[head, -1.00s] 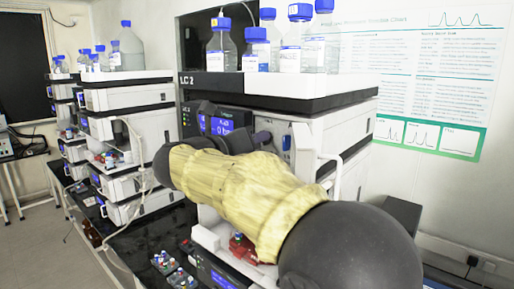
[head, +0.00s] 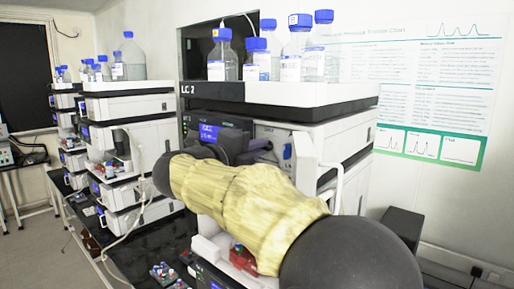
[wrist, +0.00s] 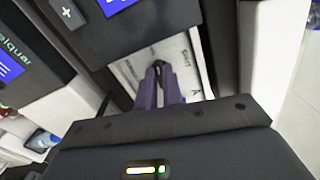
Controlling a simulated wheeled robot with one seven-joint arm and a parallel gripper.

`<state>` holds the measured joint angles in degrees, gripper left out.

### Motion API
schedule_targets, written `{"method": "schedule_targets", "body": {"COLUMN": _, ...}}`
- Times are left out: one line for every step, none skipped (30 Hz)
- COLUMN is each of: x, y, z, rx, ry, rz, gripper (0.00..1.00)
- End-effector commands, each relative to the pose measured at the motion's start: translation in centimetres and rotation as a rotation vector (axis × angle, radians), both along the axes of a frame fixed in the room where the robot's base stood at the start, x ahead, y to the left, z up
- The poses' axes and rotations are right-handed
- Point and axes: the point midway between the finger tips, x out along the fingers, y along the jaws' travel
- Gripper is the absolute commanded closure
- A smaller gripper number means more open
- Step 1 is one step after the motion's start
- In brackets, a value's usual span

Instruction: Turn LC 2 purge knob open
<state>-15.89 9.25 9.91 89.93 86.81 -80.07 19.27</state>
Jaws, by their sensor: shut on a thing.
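The LC 2 stack (head: 213,91) stands in the middle of the head view, with its name on the dark top tray. Below the tray is a pump module with a lit blue display (head: 208,132) and a pale front panel (head: 272,134). My gripper (wrist: 158,68) is at a pale recessed panel (wrist: 128,72) in the wrist view. Its two purple-grey fingers are close together, shut on the small purge knob, which their tips mostly hide. The knob's angle cannot be read. In the head view my arm covers much of the stack's front.
Several blue-capped bottles (head: 222,58) stand on top of LC 2. A white tube or handle (head: 338,180) runs down its right side. More stacks (head: 130,101) stand at the left. Small vials (head: 166,273) lie on the black bench below. The floor at far left is clear.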

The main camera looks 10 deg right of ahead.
Motion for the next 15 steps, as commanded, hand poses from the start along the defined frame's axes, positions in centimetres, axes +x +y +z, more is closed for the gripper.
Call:
{"method": "schedule_targets", "body": {"x": 0.03, "y": 0.06, "z": 0.09, "rx": -0.013, "ry": 0.016, "rz": 0.002, "gripper": 1.0}}
{"method": "schedule_targets", "body": {"x": 0.03, "y": 0.06, "z": 0.08, "rx": -0.02, "ry": 0.026, "rz": 0.002, "gripper": 1.0}}
{"method": "schedule_targets", "body": {"x": 0.02, "y": 0.07, "z": 0.08, "rx": -0.029, "ry": 0.038, "rz": 0.002, "gripper": 1.0}}
{"method": "schedule_targets", "body": {"x": 0.02, "y": 0.07, "z": 0.07, "rx": -0.034, "ry": 0.045, "rz": 0.002, "gripper": 1.0}}
{"method": "schedule_targets", "body": {"x": 0.03, "y": 0.07, "z": 0.06, "rx": -0.039, "ry": 0.052, "rz": 0.002, "gripper": 1.0}}
{"method": "schedule_targets", "body": {"x": 0.03, "y": 0.07, "z": 0.05, "rx": -0.045, "ry": 0.059, "rz": 0.002, "gripper": 1.0}}
{"method": "schedule_targets", "body": {"x": 0.03, "y": 0.07, "z": 0.04, "rx": -0.047, "ry": 0.063, "rz": 0.002, "gripper": 1.0}}
{"method": "schedule_targets", "body": {"x": 0.03, "y": 0.07, "z": 0.03, "rx": -0.05, "ry": 0.066, "rz": 0.002, "gripper": 1.0}}
{"method": "schedule_targets", "body": {"x": 0.03, "y": 0.07, "z": 0.02, "rx": -0.052, "ry": 0.07, "rz": 0.002, "gripper": 1.0}}
{"method": "schedule_targets", "body": {"x": 0.03, "y": 0.07, "z": 0.02, "rx": -0.053, "ry": 0.071, "rz": 0.002, "gripper": 1.0}}
{"method": "schedule_targets", "body": {"x": 0.03, "y": 0.07, "z": 0.02, "rx": -0.055, "ry": 0.073, "rz": 0.003, "gripper": 1.0}}
{"method": "schedule_targets", "body": {"x": 0.03, "y": 0.07, "z": 0.01, "rx": -0.055, "ry": 0.074, "rz": 0.003, "gripper": 1.0}}
{"method": "schedule_targets", "body": {"x": 0.03, "y": 0.07, "z": 0.01, "rx": -0.056, "ry": 0.074, "rz": 0.003, "gripper": 1.0}}
{"method": "schedule_targets", "body": {"x": 0.03, "y": 0.07, "z": 0.01, "rx": -0.056, "ry": 0.074, "rz": 0.003, "gripper": 1.0}}
{"method": "schedule_targets", "body": {"x": 0.03, "y": 0.07, "z": 0.0, "rx": -0.056, "ry": 0.074, "rz": 0.003, "gripper": 1.0}}
